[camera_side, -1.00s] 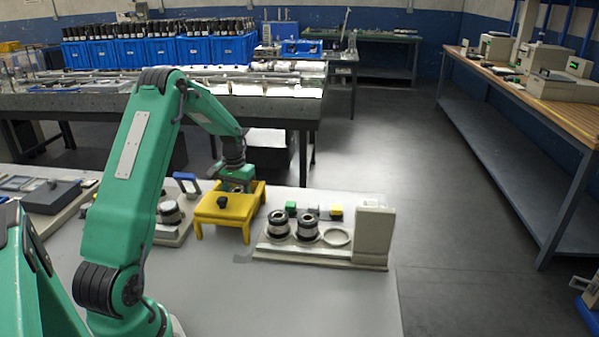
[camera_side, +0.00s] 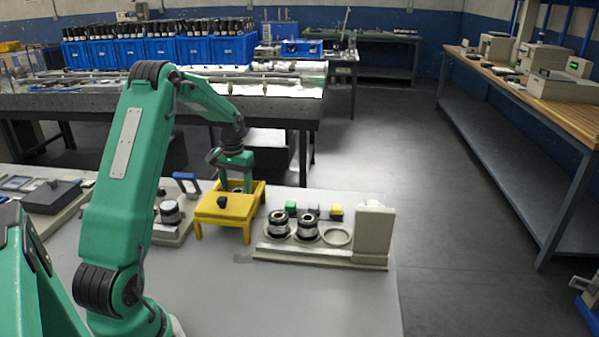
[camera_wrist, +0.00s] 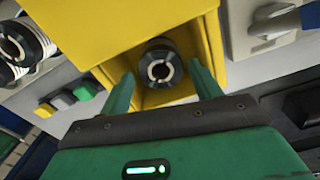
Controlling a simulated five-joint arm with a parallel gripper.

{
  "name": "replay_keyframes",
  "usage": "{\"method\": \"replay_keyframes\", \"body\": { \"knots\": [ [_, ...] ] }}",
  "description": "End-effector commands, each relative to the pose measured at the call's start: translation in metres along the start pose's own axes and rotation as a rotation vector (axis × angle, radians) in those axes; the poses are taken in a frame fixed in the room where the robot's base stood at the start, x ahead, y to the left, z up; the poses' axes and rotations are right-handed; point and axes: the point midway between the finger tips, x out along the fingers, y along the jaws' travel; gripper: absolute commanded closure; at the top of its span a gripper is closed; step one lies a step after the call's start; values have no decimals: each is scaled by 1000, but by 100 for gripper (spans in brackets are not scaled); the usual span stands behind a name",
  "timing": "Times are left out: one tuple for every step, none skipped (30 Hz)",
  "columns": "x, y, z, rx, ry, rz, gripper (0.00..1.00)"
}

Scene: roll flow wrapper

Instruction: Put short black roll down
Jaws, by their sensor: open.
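The short black roll (camera_wrist: 160,67) stands inside the yellow box-like fixture (camera_side: 232,212), seen end-on with its pale ring and dark core in the wrist view. In the wrist view the yellow fixture (camera_wrist: 187,32) surrounds it on several sides. My gripper (camera_wrist: 163,80) is open, with one green finger on each side of the roll and a visible gap to each. In the side view my gripper (camera_side: 240,188) is over the back of the yellow fixture, and the fixture's walls hide the roll there.
A base to the right holds two black-and-silver rolls (camera_side: 292,226) and an empty ring seat (camera_side: 337,235), with an upright grey block (camera_side: 373,235) at its end. Another fixture (camera_side: 170,214) sits left of the yellow one.

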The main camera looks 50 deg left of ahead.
Motion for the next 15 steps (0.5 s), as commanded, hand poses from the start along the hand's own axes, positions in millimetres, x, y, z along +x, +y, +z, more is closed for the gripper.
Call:
{"method": "replay_keyframes", "body": {
  "knots": [
    [-10,0,0,0,3,0,37],
    [-15,0,-1,0,4,-1,37],
    [-22,0,-1,0,4,-1,37],
    [-27,0,-1,0,4,-1,37],
    [-32,0,-1,0,4,-1,37],
    [-38,0,0,0,3,0,37],
    [-43,0,-1,0,4,0,37],
    [-47,0,-1,0,3,0,37],
    [-53,0,-1,0,3,0,37],
    [-56,0,-1,0,3,0,37],
    [-60,0,0,0,2,0,37],
    [-64,0,0,0,2,0,37],
    [-67,0,0,0,2,0,37],
    [-69,0,0,0,2,0,37],
    [-72,0,0,0,1,0,37]
  ]
}}
